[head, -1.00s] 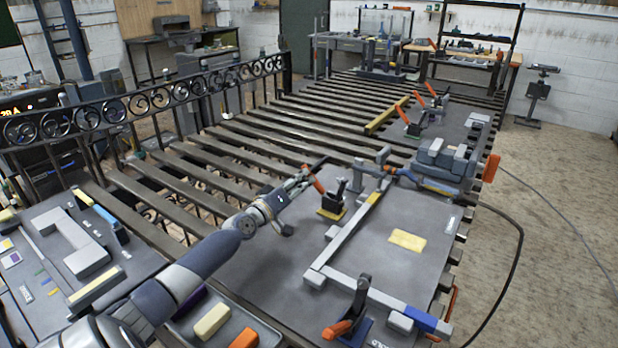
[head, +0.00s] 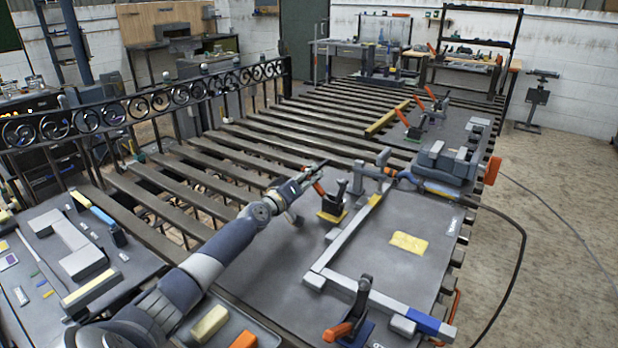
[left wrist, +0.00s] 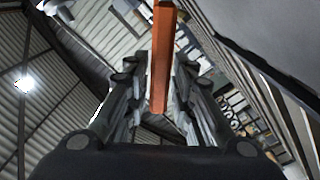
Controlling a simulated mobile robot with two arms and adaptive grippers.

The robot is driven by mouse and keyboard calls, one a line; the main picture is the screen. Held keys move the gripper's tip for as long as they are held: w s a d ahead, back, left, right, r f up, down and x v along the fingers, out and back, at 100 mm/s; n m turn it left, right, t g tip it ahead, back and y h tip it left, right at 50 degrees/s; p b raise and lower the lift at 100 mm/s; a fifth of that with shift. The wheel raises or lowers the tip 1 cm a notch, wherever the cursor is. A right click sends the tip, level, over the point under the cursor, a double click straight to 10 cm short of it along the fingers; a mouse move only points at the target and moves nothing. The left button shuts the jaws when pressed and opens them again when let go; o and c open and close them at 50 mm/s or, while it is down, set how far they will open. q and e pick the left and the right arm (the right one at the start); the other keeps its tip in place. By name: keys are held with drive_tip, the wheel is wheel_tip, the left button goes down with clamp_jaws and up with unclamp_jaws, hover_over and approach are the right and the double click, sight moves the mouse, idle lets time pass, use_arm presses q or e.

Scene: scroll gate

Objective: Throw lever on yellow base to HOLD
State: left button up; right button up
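The lever on the yellow base (head: 331,215) stands on the grey plate near the middle of the head view. Its orange handle (head: 319,188) tilts up and to the left from a dark clamp body. My left gripper (head: 302,190) is at the handle's upper end, its fingers spread. In the left wrist view the orange handle (left wrist: 162,60) lies between the two fingers, with a narrow gap showing beside it. I cannot tell whether either finger touches it. No readable HOLD mark shows. My right gripper is not in view.
A lever on a blue base (head: 355,332) stands at the plate's front. More orange-handled levers (head: 412,130) stand farther back. A grey bar frame (head: 347,236) lies right of the yellow base. A vise (head: 446,163) and black hose (head: 522,245) are at the right.

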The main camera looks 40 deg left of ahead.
sight(324, 193)
use_arm(q)
clamp_jaws()
drive_tip(key=shift+r, duration=0.1)
drive_tip(key=shift+d+r+m+p, duration=0.5)
drive_tip(key=shift+m+p, duration=0.3)
drive_tip(key=shift+p, duration=0.1)
drive_tip(key=shift+w+d+r+m+p, duration=0.1)
drive_tip(key=shift+d+r+m+p, duration=0.4)
drive_tip(key=shift+m+p, duration=0.3)
drive_tip(key=shift+w+d+r+m+p, duration=0.1)
drive_tip(key=shift+d+r+m+p, duration=0.1)
drive_tip(key=shift+d+m+p, duration=1.2)
drive_tip(key=shift+m+p, duration=0.3)
drive_tip(key=shift+m, duration=0.2)
drive_tip(key=shift+d, duration=0.1)
